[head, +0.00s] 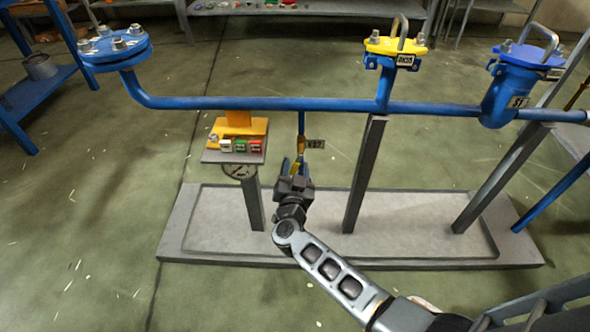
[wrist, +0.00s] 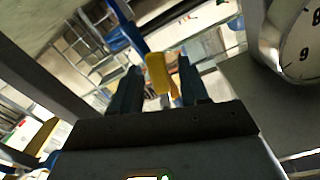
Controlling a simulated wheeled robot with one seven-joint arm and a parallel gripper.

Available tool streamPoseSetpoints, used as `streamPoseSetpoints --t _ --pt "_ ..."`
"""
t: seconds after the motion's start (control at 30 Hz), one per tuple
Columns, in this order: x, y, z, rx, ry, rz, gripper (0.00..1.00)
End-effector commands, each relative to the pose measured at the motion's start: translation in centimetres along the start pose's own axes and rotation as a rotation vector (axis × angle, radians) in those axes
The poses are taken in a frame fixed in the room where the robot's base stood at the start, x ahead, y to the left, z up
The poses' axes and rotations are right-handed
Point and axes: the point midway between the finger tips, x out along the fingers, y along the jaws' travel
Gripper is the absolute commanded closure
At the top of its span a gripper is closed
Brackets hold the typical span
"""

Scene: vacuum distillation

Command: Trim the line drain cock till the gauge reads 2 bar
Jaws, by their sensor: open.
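The line drain cock (head: 301,140) hangs from the blue pipe on a thin blue stem beside a dark tag. Its yellow handle (wrist: 157,74) is between my two fingers in the wrist view. My gripper (head: 294,172) is at the lower end of the stem and hides much of the cock; in the wrist view its fingers (wrist: 160,84) stand apart on either side of the handle. I cannot tell if either finger touches it. The gauge (head: 239,171) is left of my gripper, under the button panel; its reading is too small to tell. In the wrist view the gauge (wrist: 302,48) is cut off.
The blue pipe (head: 250,103) runs across above my gripper. A panel with white, green and red buttons (head: 240,146) is close on the left. A grey post (head: 364,175) stands to the right. A yellow-capped fitting (head: 396,46) and a grey base tray (head: 400,258) are also in view.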

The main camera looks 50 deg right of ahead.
Motion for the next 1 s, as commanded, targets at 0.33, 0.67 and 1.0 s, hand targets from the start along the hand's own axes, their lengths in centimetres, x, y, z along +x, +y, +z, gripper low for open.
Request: streamPoseSetpoints --t 0.33,0.67,1.0 --pt "0.82 0.03 0.01 -0.001 -0.001 -0.001 0.55" --pt "0.8 0.03 0.01 -0.001 -0.001 -0.001 0.82" --pt "0.79 0.03 0.01 -0.001 -0.001 -0.001 1.0"
